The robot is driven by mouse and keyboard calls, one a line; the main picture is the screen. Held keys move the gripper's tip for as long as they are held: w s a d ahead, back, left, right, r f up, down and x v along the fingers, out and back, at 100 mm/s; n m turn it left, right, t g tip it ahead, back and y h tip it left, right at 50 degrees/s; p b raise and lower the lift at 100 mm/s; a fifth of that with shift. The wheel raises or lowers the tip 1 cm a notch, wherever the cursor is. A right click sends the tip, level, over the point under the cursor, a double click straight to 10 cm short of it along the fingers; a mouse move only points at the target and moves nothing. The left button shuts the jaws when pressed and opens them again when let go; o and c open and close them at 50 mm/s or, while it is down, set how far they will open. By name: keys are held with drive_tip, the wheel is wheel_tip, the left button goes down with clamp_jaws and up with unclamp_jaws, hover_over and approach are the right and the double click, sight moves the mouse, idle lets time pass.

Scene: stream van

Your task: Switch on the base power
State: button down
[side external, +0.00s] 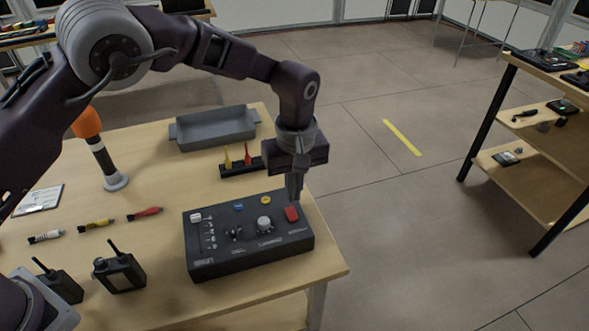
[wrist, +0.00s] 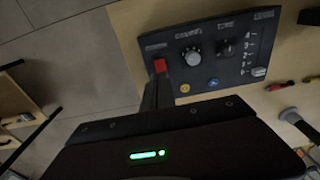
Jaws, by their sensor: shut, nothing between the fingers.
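A dark control box (side external: 248,250) lies flat on the wooden table near its right front corner. It carries a red switch (side external: 292,214) at its right end, a round grey knob, a small toggle, a white slider and blue and yellow buttons. In the wrist view the red switch (wrist: 160,65) sits beside a blurred label on the box (wrist: 222,52). My gripper (side external: 294,199) is shut and empty, pointing down just above or at the red switch. In the wrist view its fingers (wrist: 156,84) overlap the switch's near edge. I cannot tell whether they touch, or the switch's position.
A rack with yellow and red pieces (side external: 241,168) and a grey tray (side external: 215,128) stand behind the box. The table's right edge is close to the box; open floor lies beyond.

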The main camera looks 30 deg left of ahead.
wheel_tip(320, 180, up, 8)
hover_over(289, 208)
drive_tip(key=s+d, duration=0.3)
drive_tip(key=shift+w+a+r, duration=0.1)
drive_tip(key=shift+w+a, duration=0.05)
drive_tip(key=shift+w, duration=0.1)
drive_tip(key=f, duration=0.4)
drive_tip(key=w+a+f, duration=0.1)
drive_tip(key=f, duration=0.4)
drive_tip(key=w+a+f, duration=0.1)
drive_tip(key=f, duration=0.3)
drive_tip(key=shift+w+a+f, duration=0.1)
drive_tip(key=shift+a+f, duration=0.05)
drive_tip(key=shift+f, duration=0.25)
